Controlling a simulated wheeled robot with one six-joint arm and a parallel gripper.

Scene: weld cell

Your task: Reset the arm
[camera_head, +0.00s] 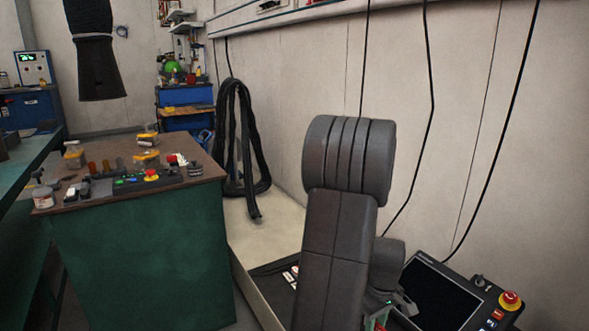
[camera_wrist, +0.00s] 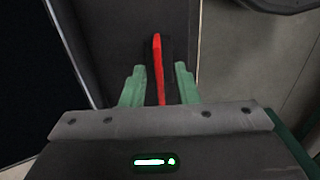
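My arm rises in the middle of the head view, with a thick dark link folded down in front of the wall. My gripper (camera_head: 380,318) is mostly hidden behind that link, with only a bit of green showing low down. In the wrist view, my gripper (camera_wrist: 159,78) has two green fingers standing apart. A narrow red strip (camera_wrist: 158,65) shows between them against a dark surface, with a gap on each side. I cannot tell what the red strip belongs to or how far away it is. Nothing is seen gripped.
A control panel (camera_head: 440,297) with a red stop button (camera_head: 510,299) is close at right. A green bench (camera_head: 140,260) with a brown top carries a button box (camera_head: 140,183) and small parts. Black hoses (camera_head: 238,140) hang by the wall. A dark extraction hood (camera_head: 98,65) hangs at upper left.

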